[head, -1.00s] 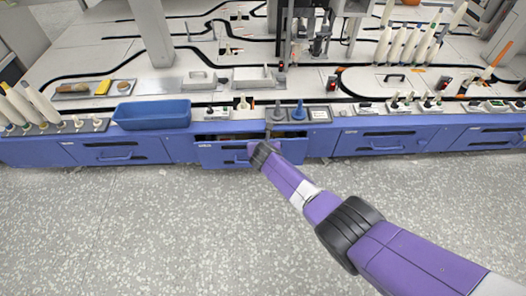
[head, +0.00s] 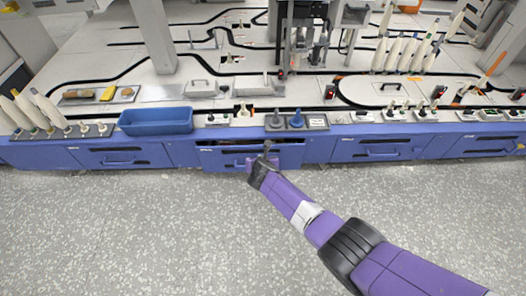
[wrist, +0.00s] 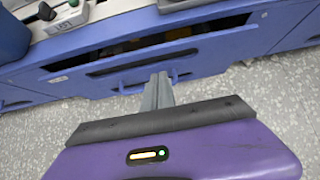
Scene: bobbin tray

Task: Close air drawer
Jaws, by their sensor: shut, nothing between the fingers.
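The blue air drawer (head: 225,158) is in the middle of the bench front in the head view. It stands slightly out, with a dark gap along its top edge. In the wrist view the drawer front (wrist: 205,63) fills the upper middle, with some contents faintly visible in the gap above it. Its handle (wrist: 132,82) is partly hidden behind my fingers. My gripper (head: 267,148) is shut and empty in front of the drawer. In the wrist view my gripper (wrist: 158,82) points at the drawer front near the handle; I cannot tell whether it touches.
A blue bin (head: 155,121) stands on the bench top to the upper left. Other blue drawers (head: 117,157) flank this one and look closed. Blue and grey cones stand on a plate (head: 316,122) above the drawer. The speckled floor (head: 130,230) in front is clear.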

